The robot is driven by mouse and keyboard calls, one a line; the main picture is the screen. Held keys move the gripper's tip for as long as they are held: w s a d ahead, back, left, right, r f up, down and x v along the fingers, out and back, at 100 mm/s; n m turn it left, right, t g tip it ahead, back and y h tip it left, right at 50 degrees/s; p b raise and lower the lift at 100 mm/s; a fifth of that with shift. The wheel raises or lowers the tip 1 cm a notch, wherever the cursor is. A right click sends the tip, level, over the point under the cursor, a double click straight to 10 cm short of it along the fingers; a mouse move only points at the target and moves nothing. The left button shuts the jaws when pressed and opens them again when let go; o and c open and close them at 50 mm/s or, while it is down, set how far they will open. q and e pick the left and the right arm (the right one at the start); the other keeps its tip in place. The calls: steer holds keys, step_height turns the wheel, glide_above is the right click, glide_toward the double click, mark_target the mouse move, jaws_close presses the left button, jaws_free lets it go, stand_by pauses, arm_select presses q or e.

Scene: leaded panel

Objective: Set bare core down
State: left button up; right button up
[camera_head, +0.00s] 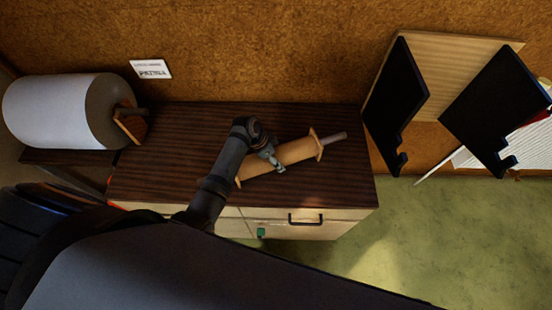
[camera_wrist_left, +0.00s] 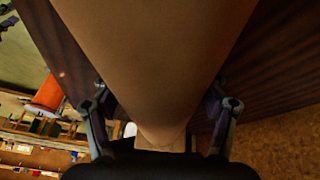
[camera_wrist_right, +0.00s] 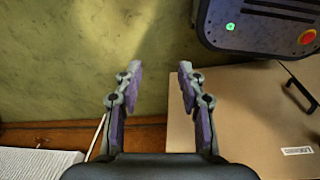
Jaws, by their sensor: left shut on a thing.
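The bare core (camera_head: 298,152) is a tan cylinder with end flanges and a grey shaft end sticking out to the right. In the head view it is over the dark wooden cabinet top, lying at a slant; I cannot tell whether it touches the wood. My left gripper (camera_head: 275,160) is shut on it near its left part. In the left wrist view the core (camera_wrist_left: 155,60) fills the middle between the two fingers (camera_wrist_left: 160,115). My right gripper (camera_wrist_right: 158,80) is open and empty in the right wrist view, above the green floor beside a pale cabinet front.
A large white roll (camera_head: 60,112) sits at the left of the cabinet top (camera_head: 180,150). Black brackets (camera_head: 396,95) on a wooden board (camera_head: 450,55) stand at the right. A drawer handle (camera_head: 306,219) is on the cabinet front. Bare wood lies left of the core.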

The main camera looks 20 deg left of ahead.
arm_select(q)
steer(key=shift+s+a, duration=0.1)
steer(key=o, duration=1.4)
steer(key=shift+s+a+f, duration=0.1)
steer(key=shift+s, duration=0.05)
steer(key=o, duration=0.4)
arm_select(e)
steer(key=shift+s+a+f, duration=0.1)
steer(key=shift+s+a, duration=0.2)
steer(key=shift+s, duration=0.3)
steer(key=shift+s+a, duration=0.25)
steer(key=shift+s, duration=0.35)
steer(key=shift+w+d, duration=0.15)
arm_select(q)
steer(key=shift+a+r, duration=0.1)
steer(key=shift+r, duration=0.35)
steer(key=v, duration=1)
steer(key=shift+a+r+b, duration=0.1)
steer(key=shift+r+b, duration=0.05)
steer(key=shift+b, duration=0.25)
steer(key=shift+s+a+r, duration=0.1)
steer(key=shift+s+r, duration=0.05)
steer(key=shift+r, duration=0.35)
arm_select(e)
steer(key=shift+w+d+f, duration=0.2)
steer(key=shift+d+f, duration=0.05)
